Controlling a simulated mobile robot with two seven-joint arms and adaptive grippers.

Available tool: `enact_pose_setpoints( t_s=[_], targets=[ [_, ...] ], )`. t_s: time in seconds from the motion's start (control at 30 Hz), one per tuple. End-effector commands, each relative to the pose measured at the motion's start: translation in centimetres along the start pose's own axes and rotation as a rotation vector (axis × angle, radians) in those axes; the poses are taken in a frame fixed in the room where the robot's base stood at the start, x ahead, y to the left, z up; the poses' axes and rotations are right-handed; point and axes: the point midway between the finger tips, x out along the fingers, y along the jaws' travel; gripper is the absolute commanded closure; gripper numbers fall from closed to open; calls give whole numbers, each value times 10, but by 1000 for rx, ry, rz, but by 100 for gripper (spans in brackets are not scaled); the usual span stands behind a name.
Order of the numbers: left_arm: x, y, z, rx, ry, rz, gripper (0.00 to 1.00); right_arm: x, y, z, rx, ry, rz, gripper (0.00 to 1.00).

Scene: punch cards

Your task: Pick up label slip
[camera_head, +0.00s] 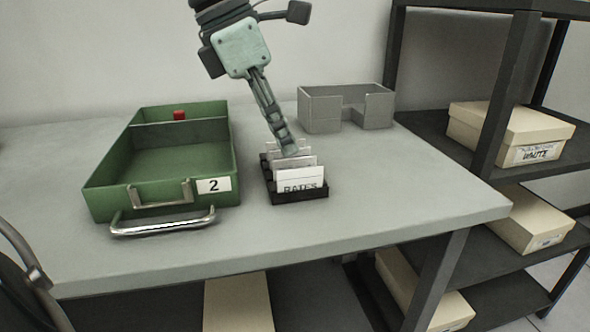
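A black slotted holder (301,196) stands on the grey table and holds several white label slips upright, one behind another. The front slip (299,181) reads "RATES". The slips behind it are partly covered, so their words cannot be read. My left gripper (289,152) reaches down from above, its fingertips at the top of the rear slips. The fingers are seen nearly edge-on, so I cannot tell whether they are open or closed on a slip. My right gripper is not in view.
Left of the holder is an open green drawer tray (106,186) marked 2, with a metal handle and a small red object (179,115) at its back. A grey open box (320,112) stands behind right. Dark shelves at right carry cream boxes (505,128).

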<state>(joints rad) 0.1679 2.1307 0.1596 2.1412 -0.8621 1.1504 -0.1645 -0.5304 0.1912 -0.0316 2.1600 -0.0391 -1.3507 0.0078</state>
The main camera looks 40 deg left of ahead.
Motion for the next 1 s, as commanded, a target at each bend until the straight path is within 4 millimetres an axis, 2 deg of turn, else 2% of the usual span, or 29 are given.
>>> enact_pose_setpoints(
  t_s=[0.1,0.27,0.5,0.6,1.0],
  targets=[
    [20,0,-2,-1,5,-2,87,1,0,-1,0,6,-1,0],
    [34,0,-2,-1,2,0,87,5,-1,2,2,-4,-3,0],
    [35,0,-1,0,0,0,88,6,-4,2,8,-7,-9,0],
    [35,0,-1,0,0,0,100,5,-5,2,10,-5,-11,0],
    [34,0,-1,0,0,0,100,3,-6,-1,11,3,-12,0]
  ],
)
